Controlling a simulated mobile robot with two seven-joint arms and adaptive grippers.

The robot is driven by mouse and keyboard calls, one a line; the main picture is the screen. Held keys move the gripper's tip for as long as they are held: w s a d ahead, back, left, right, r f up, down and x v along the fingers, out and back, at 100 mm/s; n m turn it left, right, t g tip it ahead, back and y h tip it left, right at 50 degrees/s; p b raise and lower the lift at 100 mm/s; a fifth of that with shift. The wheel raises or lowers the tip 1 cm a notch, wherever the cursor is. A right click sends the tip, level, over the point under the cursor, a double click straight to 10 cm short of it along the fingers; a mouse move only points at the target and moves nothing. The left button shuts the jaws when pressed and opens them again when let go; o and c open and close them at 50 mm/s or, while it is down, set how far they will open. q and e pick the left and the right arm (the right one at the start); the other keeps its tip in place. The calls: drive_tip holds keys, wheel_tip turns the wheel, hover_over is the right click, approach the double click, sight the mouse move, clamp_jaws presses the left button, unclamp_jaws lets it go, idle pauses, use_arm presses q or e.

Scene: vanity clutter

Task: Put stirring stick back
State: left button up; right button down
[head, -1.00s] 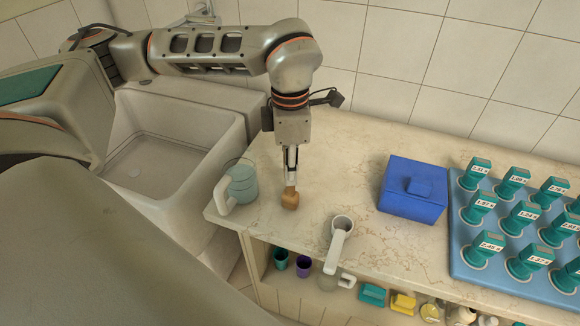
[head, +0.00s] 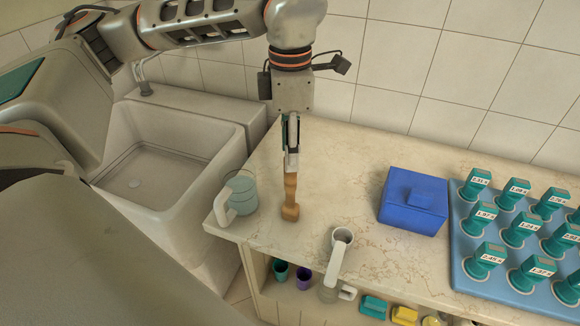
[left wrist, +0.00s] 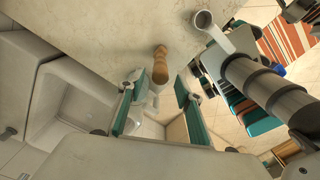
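The stirring stick (head: 290,195) is a brown wooden stick with a thicker lower end. It stands upright on the stone counter near its left front corner, just right of a clear jug with a white handle. My left gripper (head: 291,165) is directly above it, pointing down, with the fingertips near its top. In the left wrist view the fingers (left wrist: 157,100) are spread apart, and the stick (left wrist: 160,65) shows beyond and between their tips, with a gap on each side. My right gripper is in neither view.
The jug (head: 243,190) stands close left of the stick. A cup with a long white handle (head: 341,237) is at the front edge. A blue box (head: 413,200) and a blue tray (head: 466,268) of teal-topped items stand right. A sink (head: 180,150) is left; a shelf with cups is below.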

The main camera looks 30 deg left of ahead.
use_arm(q)
drive_tip(key=shift+r, duration=1.7)
